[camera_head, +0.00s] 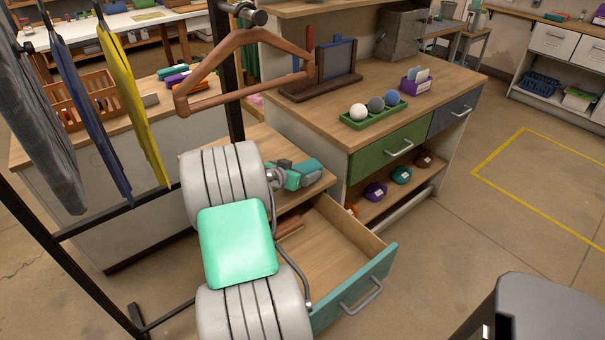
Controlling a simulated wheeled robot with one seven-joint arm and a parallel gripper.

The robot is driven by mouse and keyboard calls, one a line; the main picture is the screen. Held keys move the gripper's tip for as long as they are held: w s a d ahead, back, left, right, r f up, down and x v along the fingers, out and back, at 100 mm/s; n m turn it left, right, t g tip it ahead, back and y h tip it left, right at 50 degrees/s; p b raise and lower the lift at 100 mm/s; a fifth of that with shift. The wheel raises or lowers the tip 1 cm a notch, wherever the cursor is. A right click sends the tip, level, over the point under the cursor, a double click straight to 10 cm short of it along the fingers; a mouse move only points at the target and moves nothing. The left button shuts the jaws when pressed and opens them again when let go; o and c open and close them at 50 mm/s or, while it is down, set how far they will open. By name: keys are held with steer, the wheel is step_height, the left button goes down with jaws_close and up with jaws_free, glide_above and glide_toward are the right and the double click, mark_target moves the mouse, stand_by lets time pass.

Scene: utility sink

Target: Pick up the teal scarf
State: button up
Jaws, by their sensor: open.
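I do not see a thing that is clearly the teal scarf. A teal and grey thing (304,174) lies on the small wooden cabinet top, partly behind my arm; I cannot tell what it is. Flat cloths hang at the left: a grey cloth (38,130), a blue cloth (90,105) and a yellow cloth (133,95). My arm, with grey ribbed parts and a mint cover, fills the lower middle. My gripper is not in view.
A teal-fronted drawer (352,287) stands open beside my arm. A wooden hanger (235,40) hangs from the black rack (228,90). The wooden counter (440,93) holds a green tray (372,120) with three balls.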

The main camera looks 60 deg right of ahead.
steer(key=shift+c, duration=0.2)
steer(key=shift+a+f, duration=0.1)
steer(key=shift+f, duration=0.05)
steer(key=c, duration=1.7)
